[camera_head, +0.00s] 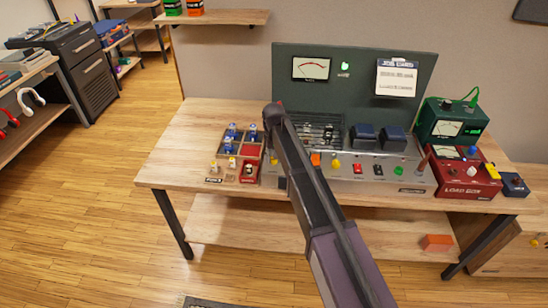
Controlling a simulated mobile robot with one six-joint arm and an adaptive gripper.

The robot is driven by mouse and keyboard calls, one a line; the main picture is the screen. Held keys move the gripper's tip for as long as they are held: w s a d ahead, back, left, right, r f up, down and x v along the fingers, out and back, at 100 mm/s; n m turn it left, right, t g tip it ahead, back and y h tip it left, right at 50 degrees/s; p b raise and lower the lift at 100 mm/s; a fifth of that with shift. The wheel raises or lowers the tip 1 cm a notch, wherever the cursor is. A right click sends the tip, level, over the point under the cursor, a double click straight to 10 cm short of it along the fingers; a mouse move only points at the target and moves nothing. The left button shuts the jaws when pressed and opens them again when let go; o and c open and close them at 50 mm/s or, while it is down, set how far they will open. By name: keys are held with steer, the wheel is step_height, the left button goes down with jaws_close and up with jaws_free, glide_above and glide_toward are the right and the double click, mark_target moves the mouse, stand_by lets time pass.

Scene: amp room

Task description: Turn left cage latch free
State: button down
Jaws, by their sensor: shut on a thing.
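A grey amplifier chassis (388,178) stands on the wooden bench, with a dark green panel (358,75) upright behind it. A dark slatted cage (330,121) on top of the chassis covers shiny parts, on the left of two dark blue blocks (379,136). My dark arm reaches up from the bottom edge and crosses the left part of the chassis and cage. The left cage latch cannot be made out; the arm covers that area. My gripper cannot be made out either, behind the arm.
A divided wooden tray (214,158) with small blue-topped and pale parts lies left of the chassis. A green meter box (446,122), a red load box (465,178) and a small dark blue box (514,185) stand at the right. The bench's left end (179,150) is clear.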

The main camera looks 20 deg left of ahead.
steer(key=shift+m, duration=1.6)
steer(key=shift+c, duration=1.7)
jaws_free()
steer(key=shift+n, duration=0.4)
